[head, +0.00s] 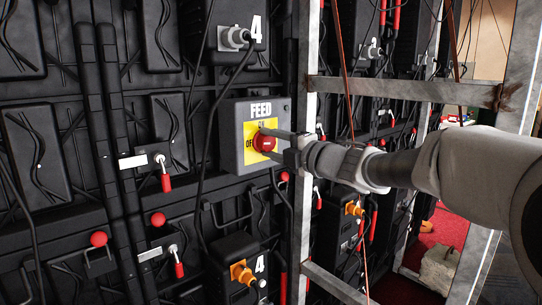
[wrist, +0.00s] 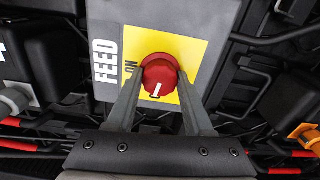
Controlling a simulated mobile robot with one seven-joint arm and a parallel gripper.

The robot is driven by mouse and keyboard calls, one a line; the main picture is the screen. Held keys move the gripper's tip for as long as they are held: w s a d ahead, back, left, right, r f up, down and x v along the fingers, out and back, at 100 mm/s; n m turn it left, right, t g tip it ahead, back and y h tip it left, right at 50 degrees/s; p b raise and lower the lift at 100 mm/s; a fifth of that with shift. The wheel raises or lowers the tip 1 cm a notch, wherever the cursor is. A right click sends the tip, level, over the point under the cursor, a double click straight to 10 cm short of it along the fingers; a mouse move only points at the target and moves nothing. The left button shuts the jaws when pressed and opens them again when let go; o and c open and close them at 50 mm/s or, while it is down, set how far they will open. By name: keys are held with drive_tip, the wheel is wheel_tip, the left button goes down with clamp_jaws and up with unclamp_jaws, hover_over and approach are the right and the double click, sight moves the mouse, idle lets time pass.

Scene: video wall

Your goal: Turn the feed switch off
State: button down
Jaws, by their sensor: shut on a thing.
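The feed switch is a red round knob (head: 265,141) on a yellow plate (head: 250,128), on a grey box (head: 232,163) lettered FEED. In the head view ON reads above the knob and OFF to its left. My gripper (head: 270,144) reaches in from the right, its fingers at the knob. In the wrist view the gripper (wrist: 160,85) is shut on the red knob (wrist: 157,70), one finger on each side. The knob's white mark points down there, a quarter turn from ON at its left, toward the OFF side. The OFF lettering is hidden in that view.
A metal upright (head: 300,180) stands just right of the box, with a crossbar (head: 400,91) above my arm. Black cables hang around the box. Small red-handled levers (head: 166,182) and an orange connector (head: 240,273) are on the wall nearby.

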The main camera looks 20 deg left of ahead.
drive_tip(key=shift+f+n+b, duration=0.1)
drive_tip(key=shift+n+b, duration=0.5)
drive_tip(key=shift+n, duration=0.3)
drive_tip(key=shift+c, duration=1.4)
unclamp_jaws()
drive_tip(key=p+v, duration=0.2)
drive_tip(key=v, duration=1.5)
drive_tip(key=shift+s, duration=0.2)
drive_tip(key=shift+d, duration=0.15)
